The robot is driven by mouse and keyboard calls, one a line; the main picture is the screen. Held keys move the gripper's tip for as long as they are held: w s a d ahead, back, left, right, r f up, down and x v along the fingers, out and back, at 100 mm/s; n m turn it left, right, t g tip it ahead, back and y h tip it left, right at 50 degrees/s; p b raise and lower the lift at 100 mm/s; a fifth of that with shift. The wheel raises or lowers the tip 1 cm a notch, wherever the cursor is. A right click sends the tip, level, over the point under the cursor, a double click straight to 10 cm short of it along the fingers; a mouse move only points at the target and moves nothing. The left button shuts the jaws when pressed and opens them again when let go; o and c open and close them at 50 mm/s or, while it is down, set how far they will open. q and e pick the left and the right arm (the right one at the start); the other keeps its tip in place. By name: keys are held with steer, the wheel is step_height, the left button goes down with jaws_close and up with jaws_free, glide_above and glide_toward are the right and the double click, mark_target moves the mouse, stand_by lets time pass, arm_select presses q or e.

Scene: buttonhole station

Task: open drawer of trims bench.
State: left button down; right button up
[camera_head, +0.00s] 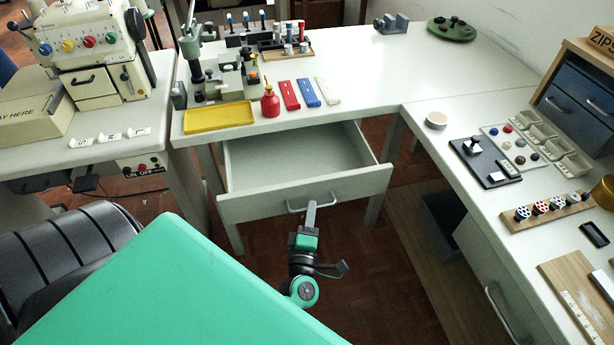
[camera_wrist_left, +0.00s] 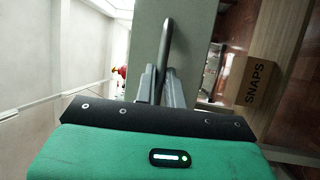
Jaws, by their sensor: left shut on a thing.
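The trims bench (camera_head: 360,70) has a white top and a wide grey drawer (camera_head: 300,157) beneath it. The drawer is pulled out well and its inside looks empty. Its front panel (camera_head: 262,204) has a metal bar handle (camera_head: 292,209), which also shows in the left wrist view (camera_wrist_left: 166,40). My left gripper (camera_head: 311,207) is at the handle, with its fingers (camera_wrist_left: 160,75) on either side of the bar and shut on it. My right gripper is in neither view.
A yellow tray (camera_head: 219,117), a red bottle (camera_head: 270,102) and red, blue and white strips stand above the drawer. A second bench (camera_head: 450,120) with its own drawers is at right. A black chair (camera_head: 60,260) is at left. A box marked SNAPS (camera_wrist_left: 250,85) shows in the wrist view.

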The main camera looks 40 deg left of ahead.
arm_select(q)
steer(key=s+d, duration=0.4)
steer(key=d, duration=0.1)
steer(key=shift+s, duration=0.25)
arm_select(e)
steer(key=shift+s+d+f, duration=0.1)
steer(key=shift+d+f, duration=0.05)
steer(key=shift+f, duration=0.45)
arm_select(q)
steer(key=shift+d, duration=0.1)
steer(key=c, duration=1.5)
jaws_free()
